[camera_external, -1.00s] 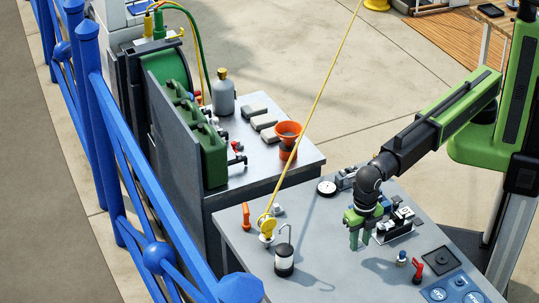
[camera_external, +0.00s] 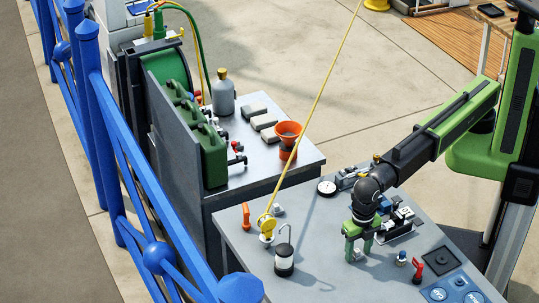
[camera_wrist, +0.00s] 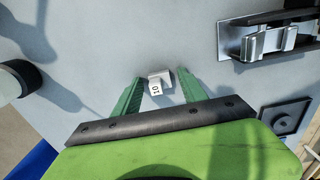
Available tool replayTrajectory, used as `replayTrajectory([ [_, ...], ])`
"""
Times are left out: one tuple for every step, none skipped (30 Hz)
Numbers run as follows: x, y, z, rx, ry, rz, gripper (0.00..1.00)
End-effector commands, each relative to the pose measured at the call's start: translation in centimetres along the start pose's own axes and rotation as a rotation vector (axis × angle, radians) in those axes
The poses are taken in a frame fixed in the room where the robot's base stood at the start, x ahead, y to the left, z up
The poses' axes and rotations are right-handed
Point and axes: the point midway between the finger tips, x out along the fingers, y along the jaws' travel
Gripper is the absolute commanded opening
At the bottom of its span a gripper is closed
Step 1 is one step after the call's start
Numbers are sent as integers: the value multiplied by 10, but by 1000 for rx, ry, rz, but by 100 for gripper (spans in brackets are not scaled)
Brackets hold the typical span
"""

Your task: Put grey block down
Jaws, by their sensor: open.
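A small light grey block (camera_wrist: 160,85) with a "10" on one face sits on the grey bench top in the wrist view. It lies between the tips of my two green fingers, with a gap on each side. In the outside view the block (camera_external: 358,254) shows low between the fingers, on the bench. My gripper (camera_external: 358,249) is open and points down over the block; it also shows in the wrist view (camera_wrist: 160,80).
A rack of fittings (camera_external: 396,222) is close behind on the right. A red-handled valve (camera_external: 417,270) stands right. Bare bench top lies between canister and gripper.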

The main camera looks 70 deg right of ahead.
Motion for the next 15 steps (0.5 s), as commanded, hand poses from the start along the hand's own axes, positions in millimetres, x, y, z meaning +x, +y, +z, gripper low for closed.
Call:
replayTrajectory([
  [0,0,0,0,0,0,50],
  [0,0,0,0,0,0,50],
  [0,0,0,0,0,0,50],
  [-1,0,0,0,0,0,50],
  [-2,0,0,0,0,0,50],
  [-5,0,0,0,0,0,50],
  [-7,0,0,0,0,0,50],
  [-10,0,0,0,0,0,50],
  [-15,0,0,0,0,0,50],
  [-20,0,0,0,0,0,50],
  [-24,0,0,0,0,0,50],
  [-32,0,0,0,0,0,50],
  [-38,0,0,0,0,0,50],
  [-44,0,0,0,0,0,50],
  [-53,0,0,0,0,0,50],
])
